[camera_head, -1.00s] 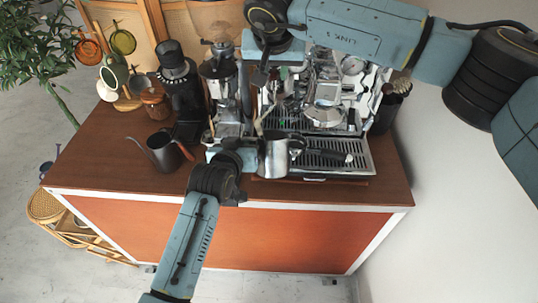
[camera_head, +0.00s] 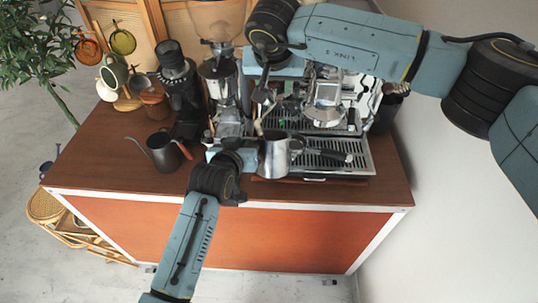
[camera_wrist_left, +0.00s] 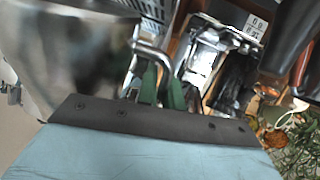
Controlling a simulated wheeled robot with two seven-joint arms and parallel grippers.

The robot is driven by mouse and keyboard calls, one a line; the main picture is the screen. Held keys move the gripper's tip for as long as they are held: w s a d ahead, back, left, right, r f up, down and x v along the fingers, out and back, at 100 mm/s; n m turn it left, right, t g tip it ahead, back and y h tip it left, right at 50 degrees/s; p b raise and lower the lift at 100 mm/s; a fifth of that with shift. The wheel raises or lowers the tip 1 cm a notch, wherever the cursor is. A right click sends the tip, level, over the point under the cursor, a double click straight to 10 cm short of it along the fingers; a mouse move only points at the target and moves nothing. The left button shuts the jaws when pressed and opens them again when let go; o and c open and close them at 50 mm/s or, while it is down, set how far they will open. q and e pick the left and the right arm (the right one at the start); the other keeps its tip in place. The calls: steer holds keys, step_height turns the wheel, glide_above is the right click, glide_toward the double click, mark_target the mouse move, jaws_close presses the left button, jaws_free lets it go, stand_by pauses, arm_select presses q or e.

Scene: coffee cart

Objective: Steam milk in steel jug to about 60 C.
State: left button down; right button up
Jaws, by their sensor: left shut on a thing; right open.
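The steel jug (camera_head: 274,156) is upright at the front of the espresso machine, above the front left part of its drip tray. My left gripper (camera_head: 250,157) is shut on the jug. In the left wrist view the jug (camera_wrist_left: 75,50) fills the upper left, with green finger pads (camera_wrist_left: 160,88) near its bent metal part. My right gripper (camera_head: 268,88) is open at the left side of the espresso machine (camera_head: 330,100), above the jug. Its fingers are partly hidden, and I cannot tell whether they touch the machine. The jug's contents are not visible.
A grinder (camera_head: 222,88) stands left of the machine, with a black grinder (camera_head: 180,85) beside it. A dark kettle (camera_head: 162,152) stands at the front left. The wooden counter (camera_head: 105,160) is clear at the left.

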arm_select(q)
steer(key=shift+r, duration=0.1)
arm_select(e)
steer(key=shift+r, duration=0.15)
steer(key=shift+r, duration=3.9)
arm_select(q)
steer(key=shift+s, duration=0.1)
steer(key=s+f, duration=0.7)
steer(key=shift+s+d, duration=0.15)
steer(key=shift+s, duration=0.1)
arm_select(e)
steer(key=shift+f, duration=0.15)
arm_select(q)
steer(key=shift+f, duration=0.1)
arm_select(e)
step_height(320, 180, up, 3)
steer(key=shift+f+p, duration=0.2)
steer(key=shift+p, duration=0.9)
arm_select(q)
steer(key=s+r+p, duration=0.2)
steer(key=s, duration=0.5)
steer(key=shift+s+p, duration=0.2)
steer(key=shift+p, duration=0.2)
arm_select(e)
steer(key=shift+r, duration=1.35)
arm_select(q)
steer(key=shift+d, duration=0.1)
